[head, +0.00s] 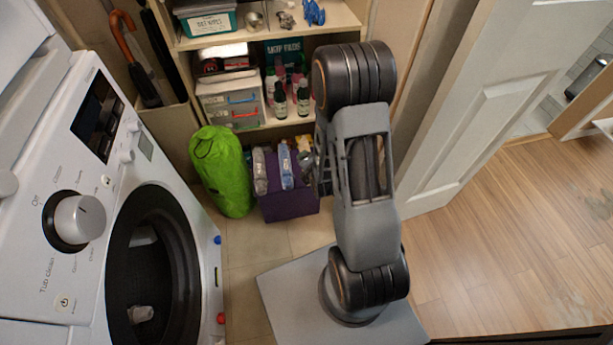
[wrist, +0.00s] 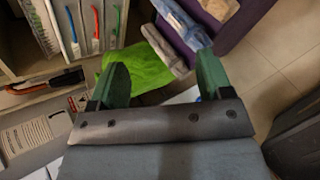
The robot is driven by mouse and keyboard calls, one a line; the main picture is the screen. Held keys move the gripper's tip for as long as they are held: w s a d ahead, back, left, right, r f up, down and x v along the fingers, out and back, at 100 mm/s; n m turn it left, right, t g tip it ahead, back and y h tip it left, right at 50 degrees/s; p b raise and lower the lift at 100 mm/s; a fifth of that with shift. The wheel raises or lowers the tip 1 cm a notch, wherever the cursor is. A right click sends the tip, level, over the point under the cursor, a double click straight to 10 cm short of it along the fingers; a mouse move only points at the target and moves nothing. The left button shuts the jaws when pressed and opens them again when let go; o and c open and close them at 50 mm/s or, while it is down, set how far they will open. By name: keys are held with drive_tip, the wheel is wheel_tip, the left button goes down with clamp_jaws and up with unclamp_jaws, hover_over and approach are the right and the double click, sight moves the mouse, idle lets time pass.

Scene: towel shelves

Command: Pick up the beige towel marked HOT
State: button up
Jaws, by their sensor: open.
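A purple bin (head: 290,207) stands on the floor in front of the shelves and holds several rolled towels. A greyish-beige roll (head: 260,171) lies at its left, with a blue roll (head: 286,167) beside it. In the wrist view, the greyish-beige roll (wrist: 164,47), the blue roll (wrist: 186,24) and a beige roll (wrist: 220,8) show at the purple bin (wrist: 245,17). I cannot read HOT on any of them. My gripper (wrist: 160,76) is open, its green fingers apart and nothing held between them. In the head view my arm hides it.
A bright green bag (head: 221,170) stands left of the bin, close to the white washing machine (head: 165,190). A white door (head: 490,90) stands at the right. Wooden floor (head: 510,240) is clear there.

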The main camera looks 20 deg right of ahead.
drive_tip(key=s+d+f+n+t+h+b, duration=0.1)
drive_tip(key=s+f+n+t+b, duration=0.3)
drive_tip(key=f+n+b, duration=0.85)
drive_tip(key=shift+w+d+f+m+g+b, duration=0.15)
drive_tip(key=shift+w+d+f+m+b, duration=0.4)
drive_tip(key=shift+w+f, duration=1)
drive_tip(key=shift+w+d+f+m+g+b, duration=0.25)
drive_tip(key=shift+w+f+m+b, duration=0.45)
drive_tip(key=shift+w+f, duration=0.85)
drive_tip(key=shift+w+d+f+m+g+b, duration=0.1)
drive_tip(key=shift+w+d+f+m+b, duration=0.6)
drive_tip(key=shift+w, duration=1.35)
drive_tip(key=shift+w+a+f, duration=0.1)
drive_tip(key=shift+w+f, duration=0.3)
drive_tip(key=shift+w, duration=0.05)
drive_tip(key=c, duration=0.8)
drive_tip(key=shift+r, duration=0.15)
drive_tip(key=shift+c, duration=0.2)
